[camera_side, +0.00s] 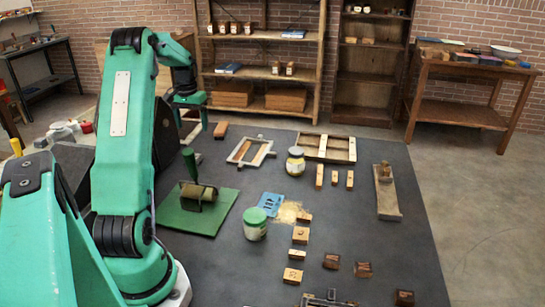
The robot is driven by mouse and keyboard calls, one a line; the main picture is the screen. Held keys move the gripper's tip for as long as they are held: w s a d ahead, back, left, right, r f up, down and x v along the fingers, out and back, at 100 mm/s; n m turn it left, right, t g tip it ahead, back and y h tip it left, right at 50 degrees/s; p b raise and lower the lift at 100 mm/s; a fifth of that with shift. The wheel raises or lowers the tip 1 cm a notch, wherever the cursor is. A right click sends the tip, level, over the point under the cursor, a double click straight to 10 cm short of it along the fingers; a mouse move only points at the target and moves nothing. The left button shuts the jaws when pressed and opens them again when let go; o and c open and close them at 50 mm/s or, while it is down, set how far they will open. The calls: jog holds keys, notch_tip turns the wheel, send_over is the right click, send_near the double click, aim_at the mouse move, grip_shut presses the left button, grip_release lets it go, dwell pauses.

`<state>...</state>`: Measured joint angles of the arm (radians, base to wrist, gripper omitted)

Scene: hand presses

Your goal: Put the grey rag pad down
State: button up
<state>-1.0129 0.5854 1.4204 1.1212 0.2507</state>
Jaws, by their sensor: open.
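I cannot make out a grey rag pad anywhere in this view; it may be hidden behind my arm or blend into the dark table. My green gripper (191,117) is at the far left part of the table, pointing down. Its two fingers are apart, and I see nothing held between them.
The dark table (370,240) holds a green mat (223,204) with a roller (198,194), a green-lidded jar (255,226), a yellow-lidded jar (295,163), a partitioned wooden tray (326,148) and several stamp blocks. The right edge is mostly clear.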

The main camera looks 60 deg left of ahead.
jog(key=w+d+r+m+t, duration=0.15)
jog(key=d+r, duration=0.25)
jog(key=d, duration=0.4)
jog(key=w+d+r+m+y, duration=0.15)
jog(key=d+r, duration=0.25)
jog(key=d, duration=0.4)
jog(key=w+d+r+m+t, duration=0.1)
jog(key=w+d+r, duration=0.25)
jog(key=d, duration=0.45)
jog(key=s+d+m+t, duration=0.1)
jog(key=s+d, duration=0.3)
jog(key=d, duration=0.3)
jog(key=s+d+m+t+h, duration=0.1)
jog(key=s+d+m, duration=0.1)
jog(key=s+d, duration=0.2)
jog(key=s+d+m+t, duration=0.1)
jog(key=s+d, duration=0.3)
jog(key=d, duration=0.6)
jog(key=shift+s+d+f+m+h, duration=0.2)
jog(key=shift+s+f+m+h, duration=0.05)
jog(key=shift+m+h, duration=0.15)
